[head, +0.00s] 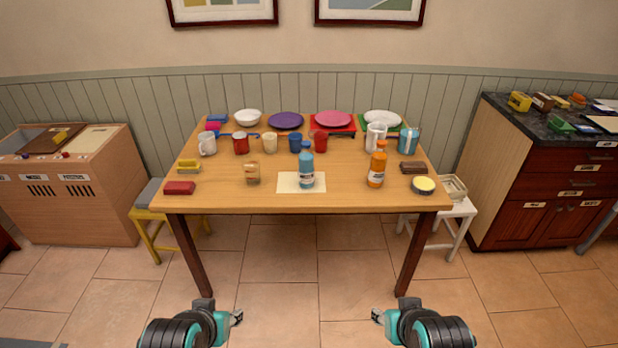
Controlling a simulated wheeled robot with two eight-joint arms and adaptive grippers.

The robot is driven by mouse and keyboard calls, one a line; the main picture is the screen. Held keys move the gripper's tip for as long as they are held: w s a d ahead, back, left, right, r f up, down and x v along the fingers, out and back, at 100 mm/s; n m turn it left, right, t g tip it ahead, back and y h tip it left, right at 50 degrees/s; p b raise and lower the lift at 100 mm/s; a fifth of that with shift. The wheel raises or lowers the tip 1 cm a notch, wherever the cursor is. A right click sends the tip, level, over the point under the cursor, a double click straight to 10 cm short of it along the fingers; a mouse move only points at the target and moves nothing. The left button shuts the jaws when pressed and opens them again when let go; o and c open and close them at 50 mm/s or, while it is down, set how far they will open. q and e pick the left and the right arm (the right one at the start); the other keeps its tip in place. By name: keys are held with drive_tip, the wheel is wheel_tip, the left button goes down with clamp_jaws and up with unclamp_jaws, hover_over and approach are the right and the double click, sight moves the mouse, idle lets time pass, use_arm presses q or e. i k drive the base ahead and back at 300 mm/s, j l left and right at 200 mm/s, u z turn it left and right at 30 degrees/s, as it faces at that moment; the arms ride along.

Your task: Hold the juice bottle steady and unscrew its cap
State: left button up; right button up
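An orange bottle (376,170) with a white label and an orange cap (381,146) stands upright on the right half of the table; its colour suits juice, but the label is too small to read. A blue bottle (306,171) with a blue cap (306,145) stands upright on a pale mat (286,186) near the front middle. My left gripper (238,317) and my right gripper (377,315) are low in the picture, in front of the table and well apart from both bottles. Their fingers are too small to tell open from shut.
The wooden table (220,200) holds a glass (252,175) left of the mat and a round yellow-topped tin (423,185) at the right front. Mugs, a white pitcher (375,135) and plates stand behind. Stools flank the table; the floor before it is clear.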

sight(377, 164)
drive_tip(key=i+j, duration=0.5)
drive_tip(key=i+j+z, duration=0.15)
drive_tip(key=i+j, duration=0.35)
drive_tip(key=j, duration=0.15)
